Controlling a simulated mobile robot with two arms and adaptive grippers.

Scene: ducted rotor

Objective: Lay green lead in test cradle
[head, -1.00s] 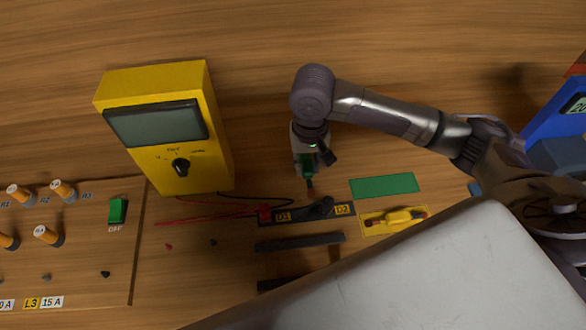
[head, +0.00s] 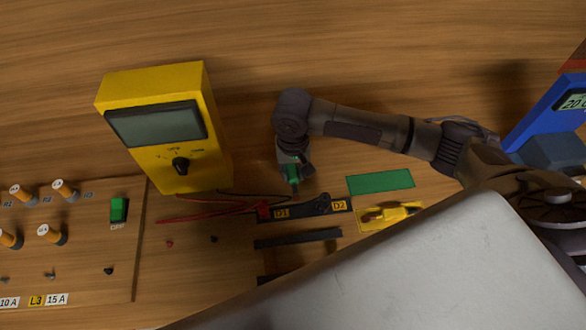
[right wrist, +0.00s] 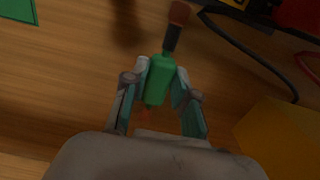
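The green lead (right wrist: 159,80) is a green body with a dark stem and a reddish-brown tip. My right gripper (right wrist: 160,88) has its fingers on both sides of the green body and holds it. In the head view my right gripper (head: 293,172) holds the green lead (head: 292,180) above the wood, just behind a black bar (head: 298,211) marked D1 and D2. This bar looks like the test cradle, with a red piece at D1 and a black piece near D2. My left gripper is not in view.
A yellow meter (head: 195,135) stands to the left, with red and black wires running to the bar. A bare green patch (head: 380,182) and a yellow patch (head: 368,226) bearing a yellow part (head: 392,214) lie to the right. Another dark bar (head: 297,239) lies in front.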

